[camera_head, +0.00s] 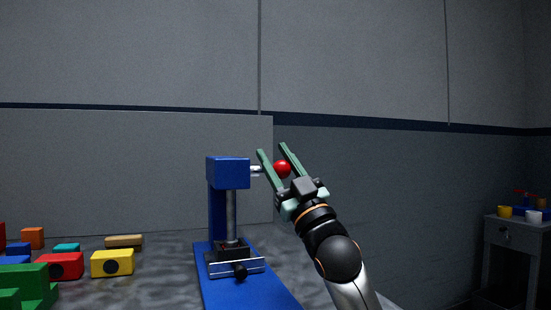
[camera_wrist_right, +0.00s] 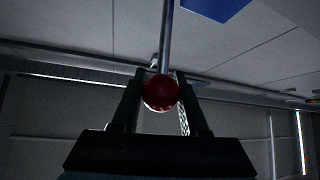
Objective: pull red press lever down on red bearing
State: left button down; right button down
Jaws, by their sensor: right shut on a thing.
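The blue arbor press (camera_head: 228,173) stands upright on a blue base at the middle of the table. Its silver lever (camera_head: 256,171) sticks out to the right from the head and ends in a red ball knob (camera_head: 282,169). My right gripper (camera_head: 274,151) is shut on this knob, a finger on each side. In the right wrist view the knob (camera_wrist_right: 160,94) sits between the fingers, with the lever rod (camera_wrist_right: 167,40) running up from it. A dark piece sits below the ram; I cannot tell if it is a bearing. A red block with a dark round hole (camera_head: 60,266) lies at left. My left gripper is out of view.
A yellow block with a dark hole (camera_head: 112,263), a green stepped block (camera_head: 36,284) and several other coloured blocks lie on the table's left. A small clamp (camera_head: 237,266) sits on the press base. A grey side table (camera_head: 515,233) stands far right.

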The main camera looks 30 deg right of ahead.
jog(key=shift+s+a+r, duration=0.1)
jog(key=shift+s+r, duration=0.05)
jog(key=shift+s, duration=0.05)
jog(key=c, duration=0.9)
grip_release()
jog(key=shift+o, duration=0.9)
jog(key=shift+s+r, duration=0.1)
jog(key=shift+s, duration=0.05)
jog(key=shift+o, duration=1.4)
jog(key=v, duration=1.2)
jog(key=shift+f, duration=0.25)
jog(key=shift+s, duration=0.15)
